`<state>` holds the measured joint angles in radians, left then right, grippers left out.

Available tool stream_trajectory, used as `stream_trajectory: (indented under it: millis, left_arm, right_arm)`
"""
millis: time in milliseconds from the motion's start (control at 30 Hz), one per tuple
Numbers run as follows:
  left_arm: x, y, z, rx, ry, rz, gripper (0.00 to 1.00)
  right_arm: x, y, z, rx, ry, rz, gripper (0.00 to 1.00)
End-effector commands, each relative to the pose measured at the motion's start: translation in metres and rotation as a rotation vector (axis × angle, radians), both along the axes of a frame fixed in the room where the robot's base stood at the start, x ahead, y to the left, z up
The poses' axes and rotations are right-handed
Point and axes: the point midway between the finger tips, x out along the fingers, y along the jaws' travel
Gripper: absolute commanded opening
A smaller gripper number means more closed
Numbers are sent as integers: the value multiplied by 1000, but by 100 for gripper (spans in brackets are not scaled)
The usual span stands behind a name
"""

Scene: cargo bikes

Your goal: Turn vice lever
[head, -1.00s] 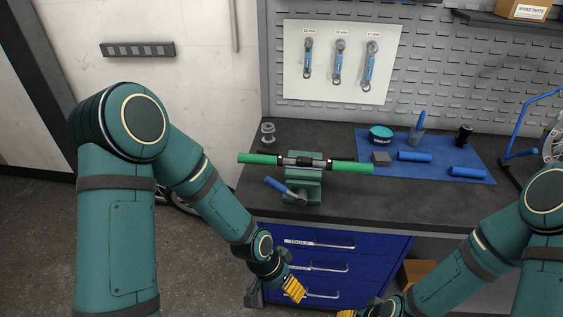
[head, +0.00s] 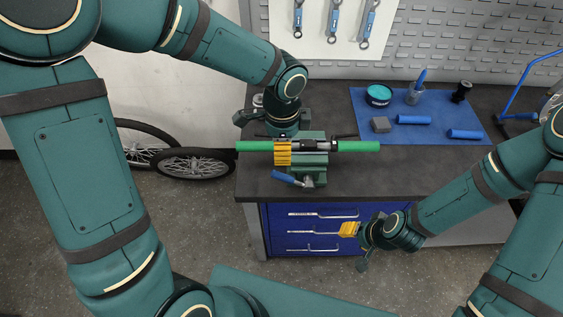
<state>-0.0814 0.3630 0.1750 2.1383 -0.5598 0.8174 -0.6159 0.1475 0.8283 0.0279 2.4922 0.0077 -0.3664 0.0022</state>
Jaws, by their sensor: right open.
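The green vice (head: 313,174) sits at the front edge of the dark workbench. Its lever (head: 285,178) has a blue grip that points left and slightly back from the vice's front. A dark bar with green grips (head: 358,146) lies across the vice, roughly level. My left gripper (head: 283,152) is at the vice's left side, its yellow fingers over the bar, just behind the lever. Whether they are closed on the bar is unclear. My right gripper (head: 349,229) is open and empty in front of the blue drawers, apart from the vice and lever.
A blue mat (head: 450,110) on the right of the workbench (head: 400,180) holds a teal tin (head: 378,95), blue cylinders (head: 413,119) and a cup (head: 414,96). Wrenches hang on the back panel. Bicycle wheels (head: 195,163) stand left of the bench. The bench front right is clear.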

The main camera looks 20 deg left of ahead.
Motion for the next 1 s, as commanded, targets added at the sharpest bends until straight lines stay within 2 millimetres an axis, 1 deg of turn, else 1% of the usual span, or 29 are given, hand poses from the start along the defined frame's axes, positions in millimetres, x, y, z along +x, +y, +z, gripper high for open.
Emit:
stream_trajectory:
  millis: [67, 167, 267, 500, 700, 833, 1000]
  left_arm:
    - [0, 1, -1, 5, 0, -6, 52]
    - [0, 1, -11, 6, 4, -7, 52]
    - [-1, 0, -27, 5, 5, -7, 52]
    - [-1, 0, -75, 5, 5, -6, 52]
    - [-1, 0, -110, 3, 4, -6, 52]
    - [-1, 0, -126, 3, 2, -5, 52]
    - [0, 0, -136, 2, 1, -5, 52]
  right_arm:
    - [0, 0, 0, 0, 0, -1, 47]
    - [0, 0, -2, -1, 1, -1, 47]
    - [0, 0, -5, -1, 1, -1, 47]
    - [0, 0, -13, -2, 0, 0, 47]
    - [0, 1, -20, -4, 1, -1, 47]
    - [0, 1, -23, -4, 1, -1, 47]
    - [0, 1, -24, -5, 1, -1, 47]
